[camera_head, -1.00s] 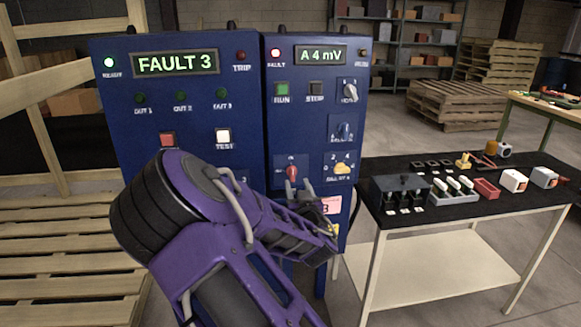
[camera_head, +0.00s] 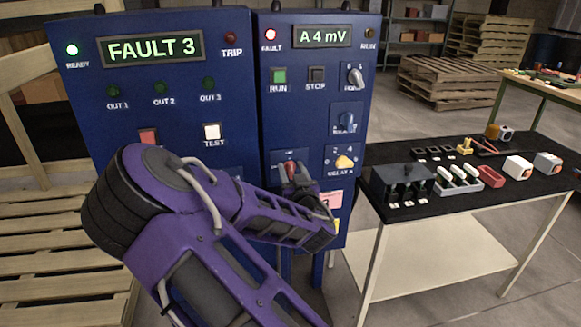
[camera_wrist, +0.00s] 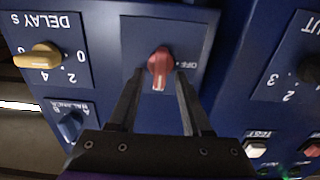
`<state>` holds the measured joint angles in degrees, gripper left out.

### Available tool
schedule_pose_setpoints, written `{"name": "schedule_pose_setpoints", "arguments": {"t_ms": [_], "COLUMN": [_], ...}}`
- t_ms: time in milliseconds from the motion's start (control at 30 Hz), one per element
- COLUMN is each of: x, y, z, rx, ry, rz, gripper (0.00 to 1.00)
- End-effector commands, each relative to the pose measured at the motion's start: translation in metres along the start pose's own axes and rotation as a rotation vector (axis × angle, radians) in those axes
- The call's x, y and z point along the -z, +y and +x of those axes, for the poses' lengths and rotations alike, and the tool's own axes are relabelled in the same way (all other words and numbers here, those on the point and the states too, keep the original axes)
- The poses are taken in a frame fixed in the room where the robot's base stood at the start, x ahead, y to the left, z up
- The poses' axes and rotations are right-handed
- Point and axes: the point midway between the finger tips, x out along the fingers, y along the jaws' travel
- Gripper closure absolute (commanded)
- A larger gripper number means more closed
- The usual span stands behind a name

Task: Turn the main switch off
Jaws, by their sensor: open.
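The main switch is a red rotary knob (camera_wrist: 160,66) on a dark plate of the blue control cabinet, with an OFF label beside it in the wrist view. In the head view the red knob (camera_head: 290,168) shows just above my gripper (camera_head: 300,180). In the wrist view my gripper (camera_wrist: 158,80) is open, with one finger on each side of the knob and gaps to both. I cannot tell whether the fingertips reach past the knob's face. The far end of the knob's pointer and its exact setting are hard to read.
A yellow delay knob (camera_wrist: 38,56) and a blue knob (camera_wrist: 70,125) sit close by on the panel. The left display (camera_head: 151,49) reads FAULT 3; the right one (camera_head: 322,36) reads A 4 mV. A black-topped table (camera_head: 450,215) with parts stands to the right.

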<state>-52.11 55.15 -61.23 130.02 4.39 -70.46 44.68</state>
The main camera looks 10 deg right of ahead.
Motion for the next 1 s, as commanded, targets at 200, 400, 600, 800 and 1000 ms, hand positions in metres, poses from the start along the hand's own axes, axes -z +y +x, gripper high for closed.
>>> {"name": "schedule_pose_setpoints", "arguments": {"t_ms": [200, 400, 600, 800, 1000], "x": [-0.0001, -0.0001, -0.0001, -0.0002, -0.0008], "y": [0.0001, 0.0000, 0.0000, 0.0001, -0.0004], "z": [-0.0002, -0.0001, -0.0001, 0.0000, 0.0001], "rx": [0.000, 0.000, 0.000, -0.001, -0.001], "ry": [0.000, 0.000, 0.000, 0.001, 0.002], "rz": [0.000, 0.000, 0.000, -0.012, -0.082], "gripper": [0.51, 0.84, 1.00, 1.00, 1.00]}}
